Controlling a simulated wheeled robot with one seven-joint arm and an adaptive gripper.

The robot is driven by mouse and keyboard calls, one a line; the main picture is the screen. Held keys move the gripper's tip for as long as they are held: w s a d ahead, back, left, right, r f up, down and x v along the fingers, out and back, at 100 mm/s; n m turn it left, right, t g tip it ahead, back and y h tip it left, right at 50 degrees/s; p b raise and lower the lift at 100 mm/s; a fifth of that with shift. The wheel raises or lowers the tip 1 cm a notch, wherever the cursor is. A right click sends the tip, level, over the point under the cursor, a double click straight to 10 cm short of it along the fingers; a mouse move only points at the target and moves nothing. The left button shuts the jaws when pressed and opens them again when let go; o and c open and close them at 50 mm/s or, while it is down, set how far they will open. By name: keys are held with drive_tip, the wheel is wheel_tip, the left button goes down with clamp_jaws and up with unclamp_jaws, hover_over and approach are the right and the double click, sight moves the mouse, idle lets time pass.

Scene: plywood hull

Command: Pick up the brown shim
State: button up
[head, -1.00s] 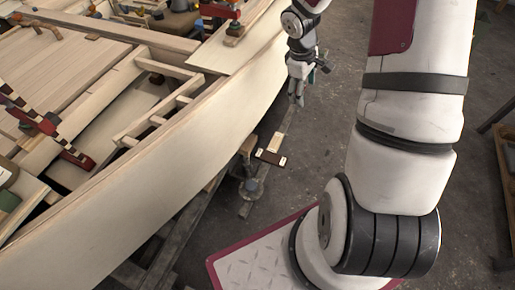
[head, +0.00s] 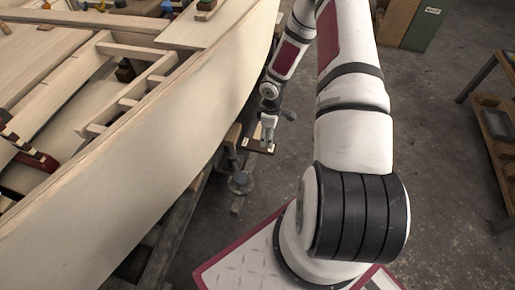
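A small dark brown piece with pale marks (head: 257,149), which looks like the brown shim, lies low beside the hull, at the end of a timber on the floor side. My gripper (head: 268,141) points down right over this piece and covers part of it in the head view. I cannot tell whether the fingers touch it. The fingers are too small here to show whether they are open or shut.
The plywood hull (head: 150,150) fills the left side, close to my gripper. A support with a round metal foot (head: 240,183) stands just in front of the piece. A bench (head: 495,125) stands at the far right. The concrete floor (head: 440,170) between is clear.

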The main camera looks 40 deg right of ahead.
drive_tip(key=shift+s+a+f+b, duration=0.1)
drive_tip(key=shift+f+b, duration=0.7)
drive_tip(key=shift+f, duration=1)
drive_tip(key=shift+a+f+b, duration=0.1)
drive_tip(key=shift+f+b, duration=0.7)
drive_tip(key=shift+f, duration=0.95)
drive_tip(key=c, duration=1.3)
drive_tip(key=shift+c, duration=0.2)
drive_tip(key=shift+r, duration=0.1)
drive_tip(key=shift+r+p, duration=0.3)
drive_tip(key=shift+r, duration=0.1)
wheel_tip(320, 180, up, 3)
drive_tip(key=shift+s+r+p, duration=0.1)
drive_tip(key=shift+p, duration=0.75)
drive_tip(key=s+a+b, duration=0.2)
drive_tip(key=s+b, duration=0.1)
drive_tip(key=s, duration=1.2)
drive_tip(key=shift+s+a+r, duration=0.3)
drive_tip(key=shift+r, duration=0.15)
